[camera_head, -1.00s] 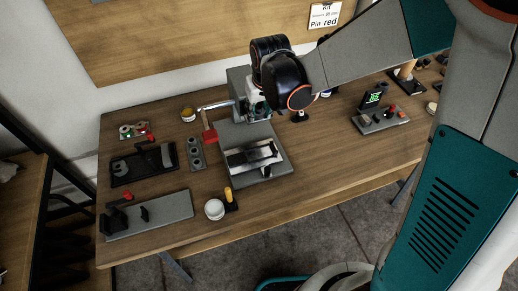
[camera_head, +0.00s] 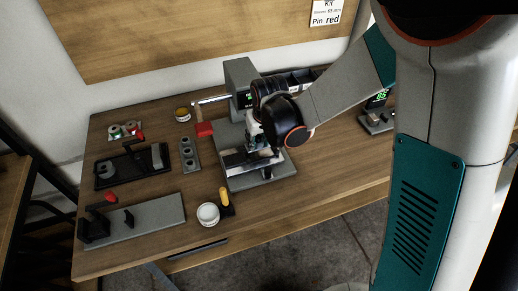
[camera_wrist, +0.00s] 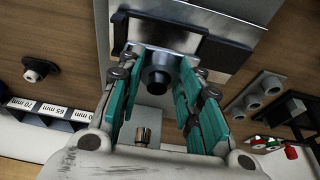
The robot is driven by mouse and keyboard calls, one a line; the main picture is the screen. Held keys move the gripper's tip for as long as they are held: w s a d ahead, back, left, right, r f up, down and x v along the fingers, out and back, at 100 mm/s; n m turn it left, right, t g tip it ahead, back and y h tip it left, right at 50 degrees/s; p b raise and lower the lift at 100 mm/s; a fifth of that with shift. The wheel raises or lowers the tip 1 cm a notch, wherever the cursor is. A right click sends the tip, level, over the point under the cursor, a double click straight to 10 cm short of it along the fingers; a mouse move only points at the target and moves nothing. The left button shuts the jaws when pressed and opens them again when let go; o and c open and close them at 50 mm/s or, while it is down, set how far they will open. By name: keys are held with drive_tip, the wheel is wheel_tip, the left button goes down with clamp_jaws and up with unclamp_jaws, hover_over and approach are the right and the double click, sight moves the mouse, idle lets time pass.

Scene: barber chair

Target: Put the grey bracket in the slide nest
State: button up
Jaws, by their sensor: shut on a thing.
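My gripper (camera_wrist: 162,68), with teal fingers, is shut on the grey bracket (camera_wrist: 165,37), a shiny light-grey piece at the fingertips in the wrist view. A dark round part (camera_wrist: 156,78) shows between the fingers. The bracket is over the slide nest, between dark blocks on the metal slide (camera_wrist: 215,50); I cannot tell whether it is seated. In the head view my gripper (camera_head: 258,142) is low over the slide (camera_head: 236,160), which lies on the grey press base (camera_head: 282,172). My wrist hides the bracket there.
The grey press column (camera_head: 240,78) stands close behind my gripper. A white cup (camera_head: 208,213) and a yellow-handled tool (camera_head: 224,197) are in front. The table's front right is clear.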

sight(260, 143)
drive_tip(key=shift+f+b, duration=1.05)
drive_tip(key=shift+f, duration=0.85)
drive_tip(key=shift+f, duration=0.15)
drive_tip(key=o, duration=1.3)
drive_tip(key=shift+c, duration=0.2)
drive_tip(key=p+v, duration=0.4)
drive_tip(key=v, duration=0.8)
drive_tip(key=shift+r, duration=0.2)
